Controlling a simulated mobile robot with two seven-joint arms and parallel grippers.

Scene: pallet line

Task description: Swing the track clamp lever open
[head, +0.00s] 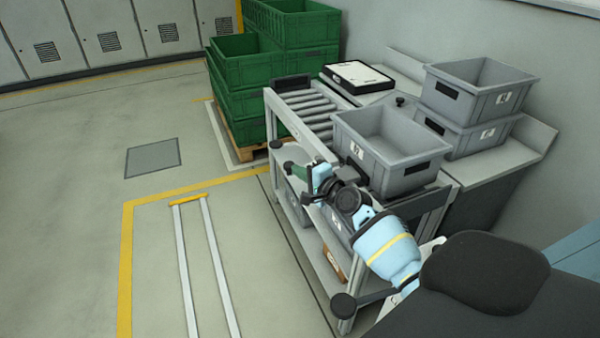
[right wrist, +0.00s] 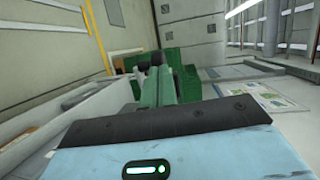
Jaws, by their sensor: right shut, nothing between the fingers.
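My right gripper (head: 289,167) is at the near left side of the roller cart (head: 303,103), beside the grey tote on it. Its green fingers are closed and hold nothing. In the right wrist view its dark fingertips (right wrist: 149,62) are together, pointing toward green crates. A dark round knob (head: 306,199) shows just below the gripper in the head view. It may belong to the track clamp lever, but I cannot tell, nor whether it touches the gripper. The lever's arm and pivot are not clearly visible; my wrist covers part of that side. My left gripper is not in view.
A grey tote (head: 390,150) sits on the cart's near end. Stacked grey totes (head: 480,90) stand on the bench to the right. Green crates (head: 291,63) stand on a pallet behind. Dark round ends (head: 343,305) jut from the cart. The floor to the left is clear.

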